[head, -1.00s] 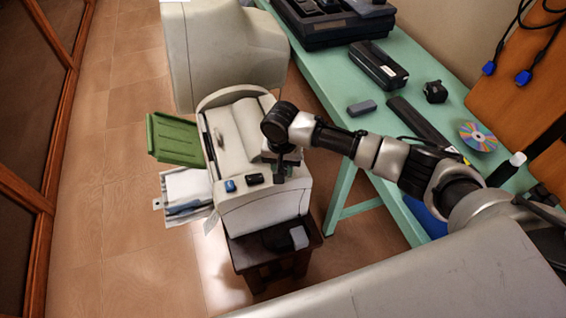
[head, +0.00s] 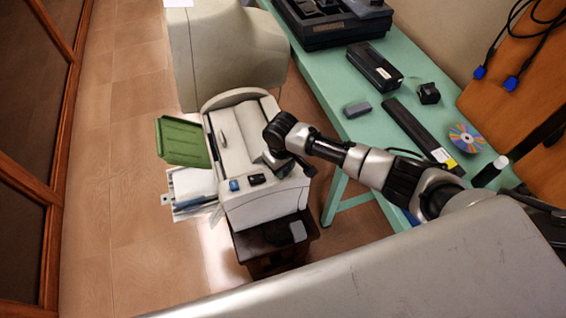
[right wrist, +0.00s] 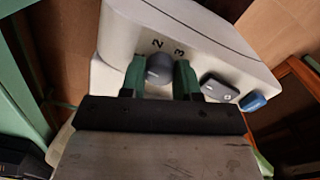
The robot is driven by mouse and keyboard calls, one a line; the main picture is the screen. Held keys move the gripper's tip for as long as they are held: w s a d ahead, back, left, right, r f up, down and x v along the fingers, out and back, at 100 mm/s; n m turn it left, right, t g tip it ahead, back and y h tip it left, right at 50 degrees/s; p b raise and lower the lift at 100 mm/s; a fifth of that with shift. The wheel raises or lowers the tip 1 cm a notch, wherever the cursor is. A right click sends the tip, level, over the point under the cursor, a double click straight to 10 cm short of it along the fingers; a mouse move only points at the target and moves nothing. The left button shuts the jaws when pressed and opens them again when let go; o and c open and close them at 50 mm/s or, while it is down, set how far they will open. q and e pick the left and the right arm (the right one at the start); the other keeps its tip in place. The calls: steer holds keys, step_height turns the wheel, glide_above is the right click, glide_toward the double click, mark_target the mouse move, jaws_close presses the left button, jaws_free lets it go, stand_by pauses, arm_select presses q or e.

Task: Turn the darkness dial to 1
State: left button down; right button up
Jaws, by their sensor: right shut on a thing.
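The copier (head: 262,211), a cream machine, stands on a small dark stool. In the right wrist view its front face (right wrist: 120,30) carries a round grey darkness dial (right wrist: 158,69) with the printed numbers 1, 2 and 3 arched around it. The 1 is partly covered by a finger. My right gripper (right wrist: 159,80) has its green fingers on both sides of the dial, shut on it. I cannot tell which number the dial points at. In the head view my right gripper (head: 290,162) is at the copier's right front corner and the dial is hidden. My left gripper is out of view.
A dark button (head: 257,179) and a blue button (head: 234,185) sit beside the dial. A green tray (head: 182,141) and a paper tray (head: 192,190) stick out left. A green table (head: 365,130) with several devices stands right. Floor on the left is clear.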

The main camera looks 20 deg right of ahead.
steer(key=shift+n, duration=0.8)
steer(key=shift+p, duration=0.3)
steer(key=o, duration=0.9)
step_height(320, 180, up, 11)
steer(key=shift+a+f+b, duration=0.1)
steer(key=shift+b, duration=0.3)
